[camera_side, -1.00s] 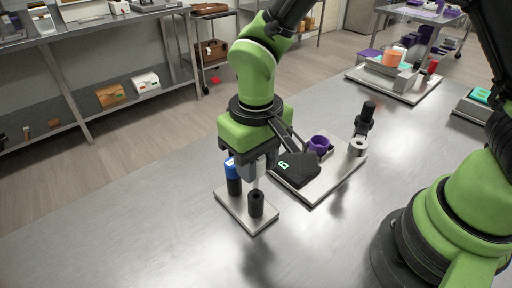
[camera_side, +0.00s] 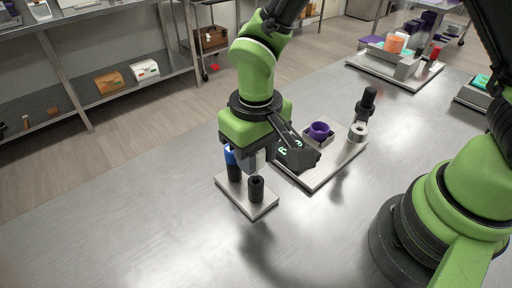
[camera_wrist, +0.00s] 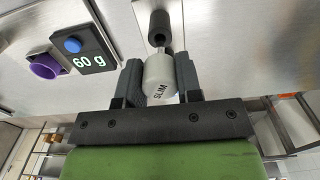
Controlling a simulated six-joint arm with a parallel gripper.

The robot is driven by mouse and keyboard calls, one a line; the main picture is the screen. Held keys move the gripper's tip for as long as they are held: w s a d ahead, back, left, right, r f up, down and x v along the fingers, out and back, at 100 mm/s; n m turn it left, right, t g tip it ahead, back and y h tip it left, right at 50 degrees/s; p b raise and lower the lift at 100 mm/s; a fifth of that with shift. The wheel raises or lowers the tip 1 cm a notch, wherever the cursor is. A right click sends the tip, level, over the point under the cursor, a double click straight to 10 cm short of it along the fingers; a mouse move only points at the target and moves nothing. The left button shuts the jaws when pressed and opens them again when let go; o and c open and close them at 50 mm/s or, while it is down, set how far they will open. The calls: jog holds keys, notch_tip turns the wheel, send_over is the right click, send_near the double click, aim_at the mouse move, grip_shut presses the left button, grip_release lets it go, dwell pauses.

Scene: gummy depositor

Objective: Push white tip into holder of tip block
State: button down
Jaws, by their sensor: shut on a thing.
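The tip block (camera_side: 232,198) is a light metal plate with two upright black holders. A blue tip (camera_side: 229,155) sits on the rear left holder. The front right holder (camera_side: 256,190) is black and has no tip seated in it. My gripper (camera_wrist: 158,84) is shut on the white tip (camera_wrist: 160,70), marked "SLIM". In the wrist view the tip's narrow end points at the black holder (camera_wrist: 158,25) and overlaps its near edge. In the side view my gripper (camera_side: 256,160) is just above that holder. I cannot tell whether the narrow end touches it or has entered it.
Close behind my gripper stands the depositor plate (camera_side: 318,182) with a dark display unit (camera_wrist: 90,52) reading "60 g" and a purple cup (camera_side: 320,130). A black post (camera_side: 368,97) is beyond it. The steel table in front of the tip block is clear.

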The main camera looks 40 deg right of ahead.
aim_at(256, 183)
jog(key=shift+f, duration=2.05)
jog(key=c, duration=0.7)
grip_release()
jog(key=shift+r, duration=0.15)
notch_tip(256, 183, up, 10)
jog(key=shift+f, duration=0.1)
